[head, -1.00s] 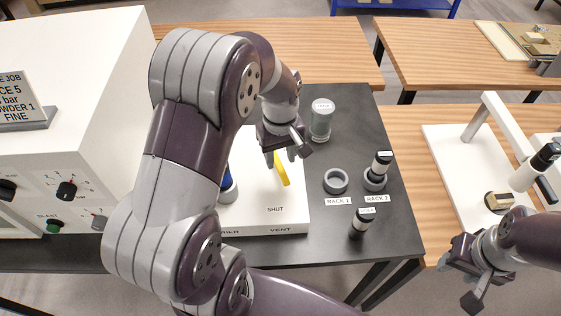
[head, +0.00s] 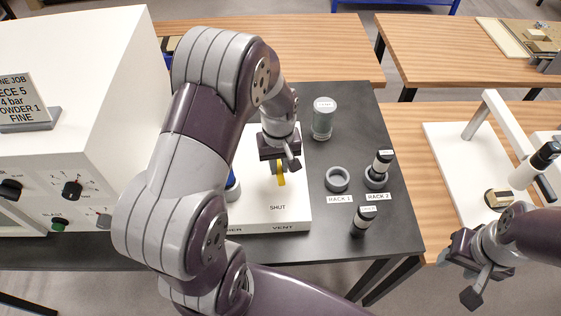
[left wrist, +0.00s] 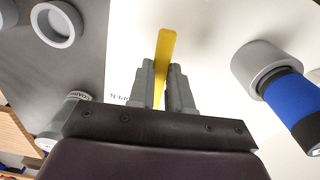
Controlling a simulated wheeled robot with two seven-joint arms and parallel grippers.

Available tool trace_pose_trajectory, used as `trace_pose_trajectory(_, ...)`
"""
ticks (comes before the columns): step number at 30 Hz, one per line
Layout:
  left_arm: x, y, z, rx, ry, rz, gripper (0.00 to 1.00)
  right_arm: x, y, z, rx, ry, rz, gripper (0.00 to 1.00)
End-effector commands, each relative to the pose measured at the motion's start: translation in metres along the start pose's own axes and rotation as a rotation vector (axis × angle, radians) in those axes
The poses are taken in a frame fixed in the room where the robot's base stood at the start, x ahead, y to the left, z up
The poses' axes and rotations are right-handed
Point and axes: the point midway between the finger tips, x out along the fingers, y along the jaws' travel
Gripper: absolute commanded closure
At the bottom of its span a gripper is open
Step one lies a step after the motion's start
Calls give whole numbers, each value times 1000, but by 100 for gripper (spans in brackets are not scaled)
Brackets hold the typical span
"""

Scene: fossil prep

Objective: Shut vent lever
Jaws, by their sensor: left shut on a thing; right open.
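The yellow vent lever (head: 282,181) is on the white vent box (head: 295,214). Its visible end points toward the SHUT label (head: 278,207) in the head view. My left gripper (head: 280,164) is over the lever and shut on it. In the left wrist view the lever (left wrist: 164,48) stands between the two closed fingers (left wrist: 165,88), and part of an OPEN label shows upside down behind them. The lever's pivot end is hidden by the gripper. My right gripper (head: 466,278) is open and empty at the lower right, away from the box.
A jar (head: 323,118), an empty rack ring (head: 337,179) and two dark bottles (head: 377,168) (head: 363,221) are to the right on the dark table (head: 350,100).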

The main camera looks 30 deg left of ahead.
Motion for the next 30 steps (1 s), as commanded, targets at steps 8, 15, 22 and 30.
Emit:
trace_pose_trajectory(8, -1, -10, -2, 139, 3, 0, 100, -2, 0, 0, 0, 0, 0, 53)
trace_pose_trajectory(15, -1, -9, -2, 138, 3, 0, 55, -2, 0, 0, 0, 0, 0, 53)
trace_pose_trajectory(22, -1, -10, -1, 136, 1, 0, 55, -2, 0, 0, 0, 0, 0, 53)
trace_pose_trajectory(30, -35, -9, -2, 136, 7, 2, 55, 11, 0, 1, 0, 0, 0, 53)
